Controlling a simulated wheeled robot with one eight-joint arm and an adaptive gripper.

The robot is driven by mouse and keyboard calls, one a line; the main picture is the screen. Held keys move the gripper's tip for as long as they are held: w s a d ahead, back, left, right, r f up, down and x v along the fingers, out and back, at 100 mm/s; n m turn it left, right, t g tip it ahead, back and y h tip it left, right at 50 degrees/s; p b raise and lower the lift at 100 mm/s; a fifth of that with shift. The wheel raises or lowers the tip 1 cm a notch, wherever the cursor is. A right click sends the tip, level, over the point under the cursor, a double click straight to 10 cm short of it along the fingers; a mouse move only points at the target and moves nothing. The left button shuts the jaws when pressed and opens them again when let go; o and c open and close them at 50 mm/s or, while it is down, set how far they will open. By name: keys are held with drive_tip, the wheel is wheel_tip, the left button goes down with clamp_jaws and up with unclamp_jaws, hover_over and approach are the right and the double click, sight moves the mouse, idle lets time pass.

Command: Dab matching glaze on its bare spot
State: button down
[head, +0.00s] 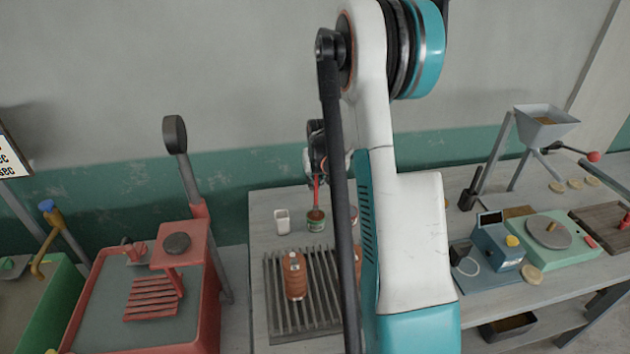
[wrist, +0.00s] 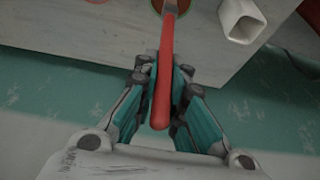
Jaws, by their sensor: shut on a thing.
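My gripper (head: 318,160) is shut on a red-handled tool (head: 317,193), likely a brush; its handle also runs between the fingers in the wrist view (wrist: 165,85). The tool's lower end is at the mouth of a green-labelled jar (head: 316,222), and its tip is hidden. The jar's rim shows at the top of the wrist view (wrist: 157,4). Another brown piece (head: 357,260) is mostly hidden by my arm.
A white square cup (head: 282,222) stands left of the jar, also in the wrist view (wrist: 242,18). Another jar (head: 353,214) is partly behind my arm. A red machine (head: 185,250) stands left; a blue scale (head: 490,250) and green wheel unit (head: 548,238) stand right.

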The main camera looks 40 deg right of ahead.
idle(0.7)
wheel_tip(320, 180, up, 7)
drive_tip(key=p, duration=0.3)
idle(0.5)
drive_tip(key=shift+f, duration=0.1)
idle(0.6)
